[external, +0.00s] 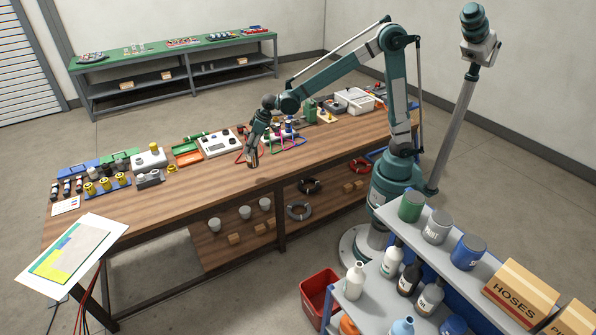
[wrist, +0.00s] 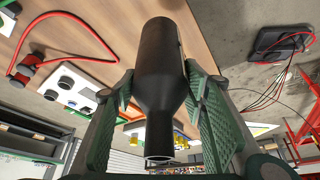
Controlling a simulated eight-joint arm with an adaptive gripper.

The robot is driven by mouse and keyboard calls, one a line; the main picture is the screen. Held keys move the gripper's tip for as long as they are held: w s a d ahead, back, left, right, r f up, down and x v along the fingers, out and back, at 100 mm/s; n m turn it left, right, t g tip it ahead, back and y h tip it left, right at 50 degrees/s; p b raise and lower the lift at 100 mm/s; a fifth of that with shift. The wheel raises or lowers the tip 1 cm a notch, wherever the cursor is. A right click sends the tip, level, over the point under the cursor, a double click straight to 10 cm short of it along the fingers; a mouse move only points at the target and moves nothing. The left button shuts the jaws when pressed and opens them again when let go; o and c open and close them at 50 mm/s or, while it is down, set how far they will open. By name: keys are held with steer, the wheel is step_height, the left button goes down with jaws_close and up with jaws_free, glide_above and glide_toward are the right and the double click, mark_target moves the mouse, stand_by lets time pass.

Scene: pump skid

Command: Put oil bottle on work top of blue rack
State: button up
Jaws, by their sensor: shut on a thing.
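My gripper (external: 254,147) is shut on a dark bottle (external: 252,162) at the front middle of the wooden bench. In the wrist view the black bottle (wrist: 163,60) sits between both green fingers, its neck toward my palm and its base away. Its label is not readable, and I cannot tell whether its base touches the wood. The blue rack (external: 338,302) stands at lower right, well apart from my gripper. Its grey top board (external: 447,262) carries cans and boxes. A lower shelf (external: 366,310) holds several bottles, partly hidden by the top board.
The wooden bench (external: 170,212) has a crowded back strip with an orange tray (external: 187,154) and a white device (external: 219,143). Its front strip is largely clear. My base stands between bench and rack. A red bin (external: 318,293) sits left of the rack.

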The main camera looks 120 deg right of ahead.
steer(key=w+a+n+y+p, duration=0.2)
steer(key=w+a+n, duration=0.35)
steer(key=a, duration=1.25)
steer(key=w+a+n+y+p, duration=0.2)
steer(key=w+a+n, duration=0.35)
steer(key=a, duration=1.15)
steer(key=w+a+n+y+p, duration=0.2)
steer(key=w+a+n, duration=0.35)
steer(key=a, duration=1.25)
steer(key=s+a+n+g+y+p, duration=0.1)
steer(key=s+a+n+g, duration=0.2)
steer(key=a, duration=1)
steer(key=s+a+n+g+y+p, duration=0.1)
steer(key=s+a+n+p, duration=0.3)
steer(key=a, duration=0.9)
steer(key=s+a+n+g, duration=0.1)
steer(key=s+a+n, duration=0.3)
steer(key=a, duration=0.7)
steer(key=s+a+n+g+h, duration=0.1)
steer(key=s+a+n+g, duration=0.1)
steer(key=s+a+n, duration=0.3)
steer(key=s+a, duration=0.3)
steer(key=a, duration=0.4)
steer(key=shift+s+a+r+h, duration=0.2)
steer(key=shift+s+h, duration=0.05)
steer(key=shift+h, duration=0.05)
steer(key=shift+f+n, duration=0.15)
steer(key=shift+n, duration=0.1)
steer(key=shift+f, duration=3.1)
